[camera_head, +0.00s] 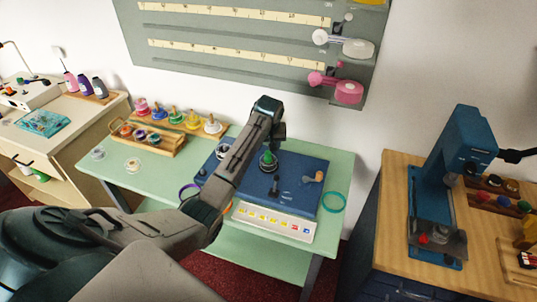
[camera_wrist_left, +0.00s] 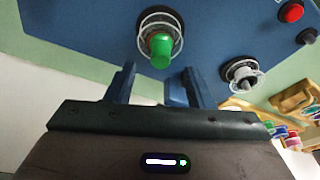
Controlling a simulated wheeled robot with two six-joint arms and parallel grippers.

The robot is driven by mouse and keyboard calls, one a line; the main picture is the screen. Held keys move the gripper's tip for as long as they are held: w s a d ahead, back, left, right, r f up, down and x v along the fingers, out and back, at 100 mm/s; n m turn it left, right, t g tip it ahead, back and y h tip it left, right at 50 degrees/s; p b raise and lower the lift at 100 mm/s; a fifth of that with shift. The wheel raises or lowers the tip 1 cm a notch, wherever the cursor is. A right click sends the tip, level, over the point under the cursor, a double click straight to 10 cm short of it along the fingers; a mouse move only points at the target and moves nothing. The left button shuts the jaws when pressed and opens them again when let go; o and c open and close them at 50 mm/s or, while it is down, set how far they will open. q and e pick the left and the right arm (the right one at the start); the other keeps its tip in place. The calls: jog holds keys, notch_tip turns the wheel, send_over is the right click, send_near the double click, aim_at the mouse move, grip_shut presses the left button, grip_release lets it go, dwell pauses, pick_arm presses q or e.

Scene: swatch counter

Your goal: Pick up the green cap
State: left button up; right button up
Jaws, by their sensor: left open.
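The green cap (camera_head: 268,157) stands on the blue panel (camera_head: 238,178) on the pale green table. In the left wrist view the green cap (camera_wrist_left: 161,48) sits inside a round wire ring (camera_wrist_left: 157,22). My left gripper (camera_head: 273,138) is just above and behind the cap in the head view. In the left wrist view its two blue fingers are apart and empty (camera_wrist_left: 160,76), with the cap beyond their tips and between their lines. No contact with the cap shows. My right gripper is not in view.
A grey knob in a ring (camera_wrist_left: 243,74) and a red button (camera_wrist_left: 291,12) are on the same panel. A wooden rack of coloured spools (camera_head: 178,122) stands to the left. A teal ring (camera_head: 333,202) lies to the right. A blue press (camera_head: 455,165) stands on the right-hand bench.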

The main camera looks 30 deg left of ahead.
aim_at(268, 152)
pick_arm(q)
jog(key=p+x, duration=0.1)
jog(key=x, duration=0.2)
jog(key=shift+f+p, duration=0.2)
jog(key=shift+p, duration=0.15)
jog(key=shift+a+f, duration=0.1)
jog(key=shift+f, duration=0.25)
jog(key=shift+w+f, duration=0.1)
jog(key=shift+f, duration=0.25)
jog(key=shift+c, duration=0.5)
jog(key=c, duration=0.9)
grip_shut()
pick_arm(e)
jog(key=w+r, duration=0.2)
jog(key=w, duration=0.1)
